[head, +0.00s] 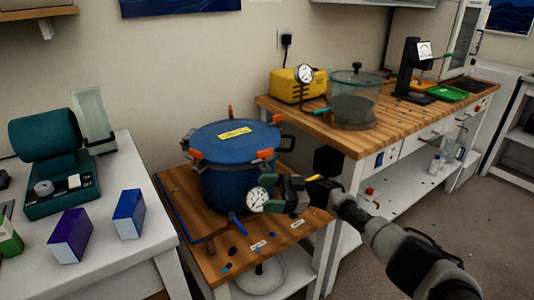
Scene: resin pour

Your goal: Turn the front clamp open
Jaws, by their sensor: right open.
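A blue pressure pot (225,185) with a flat blue lid (228,138) and a yellow label stands on a low wooden table. Several orange-tipped clamps sit around the lid rim. One near clamp (197,155) is at the left front and another (264,154) at the right front; I cannot tell which counts as the front clamp, or whether either is turned open. A round white gauge (257,199) is on the pot's near right side. My right gripper (270,195) is open just right of the gauge, below the right-front clamp; contact is unclear. My left gripper is out of view.
The low table (215,262) has small blue bits and labels near its front. A white bench (105,240) with boxes stands left. A wooden workbench (360,135) with a yellow pump (298,85) and a glass chamber (352,100) stands right, close behind my right arm.

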